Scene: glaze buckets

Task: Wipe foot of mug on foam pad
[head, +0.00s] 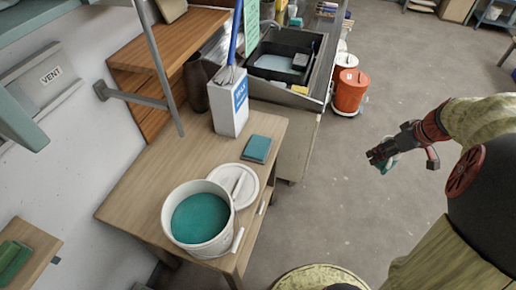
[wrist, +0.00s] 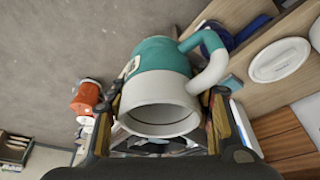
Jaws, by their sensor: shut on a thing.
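My gripper (head: 378,157) is out over the floor, to the right of the table and well apart from it. It is shut on a mug (wrist: 160,85), with a finger on either side. The mug is pale grey at the near end and teal at the far end, with a handle at the upper right. Its near end shows a round hollow. In the head view the mug is mostly hidden by the gripper. The foam pad (head: 257,149) is a flat teal block on the wooden table (head: 150,165), near its right edge.
An open white bucket of teal glaze (head: 201,218) stands at the table's front, beside a round white lid (head: 236,184). A white box (head: 230,104) stands behind the pad. An orange bucket (head: 350,91) stands by the sink (head: 280,66). The floor between gripper and table is clear.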

